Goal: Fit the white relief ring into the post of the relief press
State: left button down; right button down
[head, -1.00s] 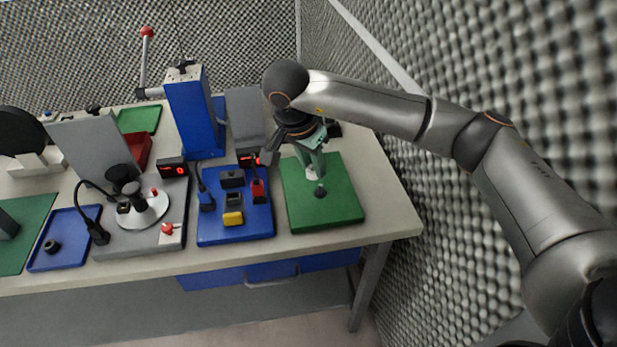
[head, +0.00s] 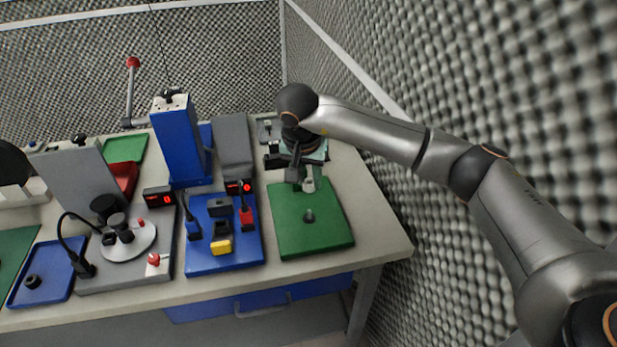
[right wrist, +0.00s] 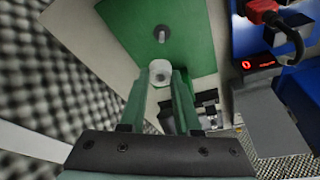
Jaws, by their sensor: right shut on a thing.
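My right gripper (head: 308,187) is shut on a small white ring, best seen in the right wrist view (right wrist: 160,72) between the two green fingertips (right wrist: 160,80). The ring shows a hole through its middle. In the head view the gripper is at the back edge of the green mat (head: 325,239). A short grey post (head: 308,217) stands on the mat, in front of the gripper and apart from the ring. It also shows in the right wrist view (right wrist: 161,34). The exact height of the ring is hard to tell. My left gripper is out of view.
A tall blue press (head: 176,147) with a red-knobbed lever stands at the back. A blue board (head: 207,259) with connectors lies left of the green mat. A grey unit (head: 136,264) with a round plate stands further left. A foam wall is close on the right.

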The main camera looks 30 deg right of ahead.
aim_at(309, 211)
jog(key=shift+f+b, duration=1.9)
jog(key=shift+f, duration=1)
jog(key=shift+f+b, duration=1.55)
jog(key=shift+f, duration=0.55)
jog(key=c, duration=0.5)
grip_release()
jog(key=shift+c, duration=0.2)
jog(key=shift+a+r, duration=0.1)
jog(key=shift+r, duration=0.3)
jog(key=v, duration=1.2)
jog(key=shift+s+f, duration=0.1)
jog(key=shift+f, duration=0.05)
